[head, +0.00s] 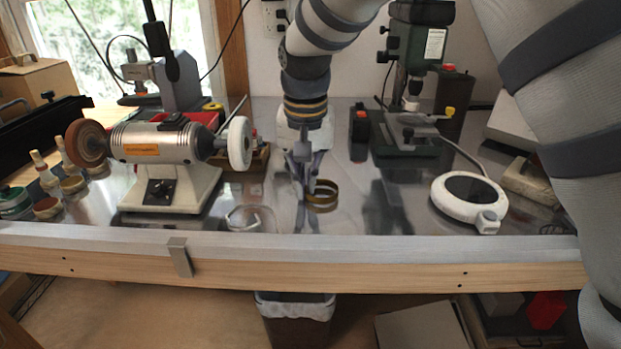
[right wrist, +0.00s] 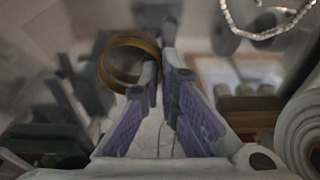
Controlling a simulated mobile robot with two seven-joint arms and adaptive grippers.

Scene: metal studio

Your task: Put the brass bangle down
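The brass bangle (head: 321,186) is a gold-coloured ring, low over the shiny metal bench top (head: 345,222), with its reflection just below. I cannot tell whether it touches the surface. My right gripper (head: 303,180) points down at the bangle's left side. In the right wrist view the bangle (right wrist: 104,72) sits to the left of the fingertips. The fingers of my right gripper (right wrist: 160,72) are nearly together, with the bangle's near edge pinched between their tips. My left gripper is not in view.
A bench grinder (head: 165,145) stands left. A silver chain (right wrist: 265,35) lies beside the gripper. A drill press (head: 415,130) stands behind right, and a round white device (head: 468,214) lies right. Bare bench lies in front of the bangle.

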